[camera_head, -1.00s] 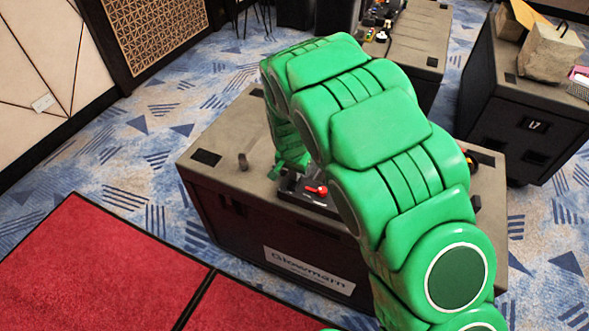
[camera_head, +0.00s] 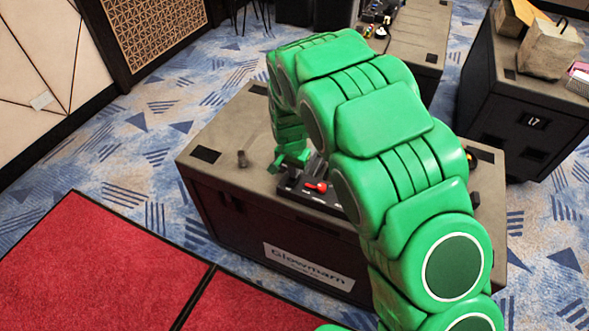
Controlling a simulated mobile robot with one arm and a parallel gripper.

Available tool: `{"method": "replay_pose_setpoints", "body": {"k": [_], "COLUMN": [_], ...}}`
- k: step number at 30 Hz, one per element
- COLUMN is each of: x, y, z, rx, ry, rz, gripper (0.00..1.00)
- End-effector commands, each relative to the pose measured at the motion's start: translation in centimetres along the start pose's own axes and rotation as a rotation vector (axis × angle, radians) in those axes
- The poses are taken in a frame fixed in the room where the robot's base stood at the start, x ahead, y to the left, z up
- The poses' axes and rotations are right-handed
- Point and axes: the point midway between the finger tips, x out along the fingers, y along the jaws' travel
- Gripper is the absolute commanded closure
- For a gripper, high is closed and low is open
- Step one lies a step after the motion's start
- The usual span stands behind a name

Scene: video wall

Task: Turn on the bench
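The bench (camera_head: 225,172) is a dark cabinet with a grey-brown top and a white label reading roughly "Glowmarn" (camera_head: 309,267). On its top is a black panel (camera_head: 305,197) with a red lever or switch handle (camera_head: 316,187) near its back edge. My gripper (camera_head: 288,162), at the end of my green arm, points down just behind and left of the red handle. It looks close to the panel, but I cannot tell whether it touches. Its fingers are small and partly hidden, so their opening is unclear. My arm covers the bench's right middle part.
Red mats (camera_head: 90,255) lie in front.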

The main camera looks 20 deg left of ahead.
Motion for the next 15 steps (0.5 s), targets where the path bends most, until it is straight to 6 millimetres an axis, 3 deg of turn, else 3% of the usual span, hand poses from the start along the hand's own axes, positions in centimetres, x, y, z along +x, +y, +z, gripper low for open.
{"method": "replay_pose_setpoints", "body": {"k": [6, 15], "x": [0.17, -0.02], "y": [0.27, 0.25], "z": [1.32, 1.50], "rx": [0.000, 0.000], "ry": [-0.012, -0.009], "rz": [0.010, 0.008], "gripper": [1.00, 1.00]}}
